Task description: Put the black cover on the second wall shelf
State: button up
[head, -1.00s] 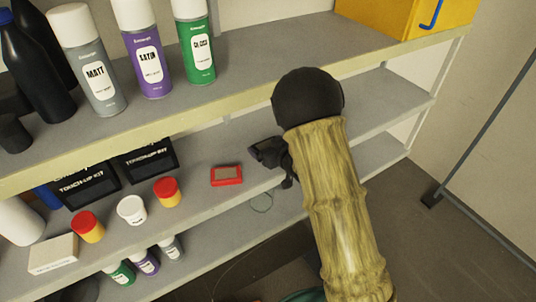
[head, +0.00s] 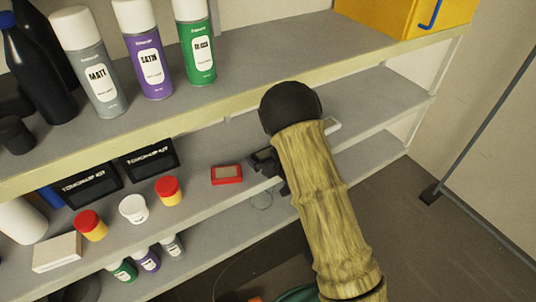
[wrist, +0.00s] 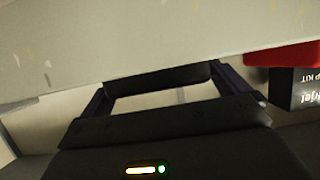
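My gripper (head: 266,162) is black and reaches over the middle shelf (head: 215,152), just right of a small red box. The wrist view shows its dark side links (wrist: 232,80) spread apart, with a dark bar across their far ends. I cannot tell whether this bar is the black cover or closed fingertips. No black cover can be clearly picked out elsewhere. My arm hides part of the shelf.
The red box (head: 227,174) and black touch-up kits (head: 147,160) stand on the middle shelf. A pale object (head: 331,125) lies right of my arm. Spray cans (head: 194,45) and a yellow box (head: 405,18) stand on the top shelf (head: 290,50). The pale shelf edge (wrist: 120,45) is close to my gripper.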

jog(key=shift+d+r, duration=0.15)
jog(key=shift+d, duration=0.1)
jog(key=b+v, duration=0.4)
jog(key=v, duration=0.8)
jog(key=shift+w+d, duration=0.1)
dwell(0.4)
jog(key=s+d+m+g+h, duration=0.2)
jog(key=s+d+m+h, duration=0.15)
jog(key=d+h, duration=0.4)
jog(key=s+d+r+m+g, duration=0.1)
jog(key=s+d+g, duration=0.1)
jog(key=s, duration=0.5)
jog(key=s+d+r+m+g, duration=0.1)
jog(key=s+d+m+g, duration=0.1)
jog(key=s+g, duration=0.2)
jog(key=s, duration=0.3)
jog(key=shift+d+g, duration=0.25)
jog(key=shift+g, duration=0.05)
